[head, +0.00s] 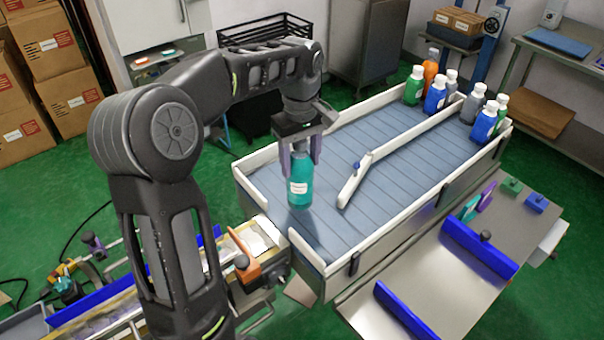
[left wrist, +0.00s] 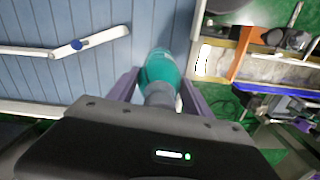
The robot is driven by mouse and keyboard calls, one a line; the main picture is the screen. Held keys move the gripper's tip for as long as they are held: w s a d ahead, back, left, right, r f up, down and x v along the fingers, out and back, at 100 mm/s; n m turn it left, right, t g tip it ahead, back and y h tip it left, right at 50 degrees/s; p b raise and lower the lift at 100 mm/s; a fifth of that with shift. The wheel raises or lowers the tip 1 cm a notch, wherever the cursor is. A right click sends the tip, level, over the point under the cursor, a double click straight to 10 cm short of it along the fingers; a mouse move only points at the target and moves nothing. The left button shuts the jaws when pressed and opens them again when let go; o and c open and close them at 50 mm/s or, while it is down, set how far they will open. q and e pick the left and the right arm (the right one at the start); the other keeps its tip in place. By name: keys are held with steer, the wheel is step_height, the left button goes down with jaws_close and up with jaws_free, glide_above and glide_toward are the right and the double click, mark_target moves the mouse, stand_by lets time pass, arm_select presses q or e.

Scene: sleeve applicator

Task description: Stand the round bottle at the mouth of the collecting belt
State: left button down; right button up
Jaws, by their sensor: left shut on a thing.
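A teal round bottle (head: 300,182) with a white label is upright at the near left end of the collecting belt (head: 330,140). My left gripper (head: 301,160) is shut on its upper part from above. In the left wrist view the bottle (left wrist: 160,72) sits between the two purple fingers, with the slatted belt (left wrist: 100,20) beside it. I cannot tell whether its base touches the belt. My right gripper is not in view.
A white angled guide (head: 353,180) stands on the belt right of the bottle. Several green, orange, blue and grey bottles (head: 435,94) stand at the far end. A narrow conveyor with an orange-handled part (head: 246,270) lies at the near left. A bench with blue rails (head: 480,250) is at right.

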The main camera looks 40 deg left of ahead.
arm_select(q)
steer(key=shift+f, duration=0.1)
step_height(320, 180, down, 3)
steer(key=shift+r, duration=0.1)
steer(key=shift+f, duration=0.35)
steer(key=shift+f, duration=0.15)
steer(key=shift+c, duration=2.2)
jaws_free()
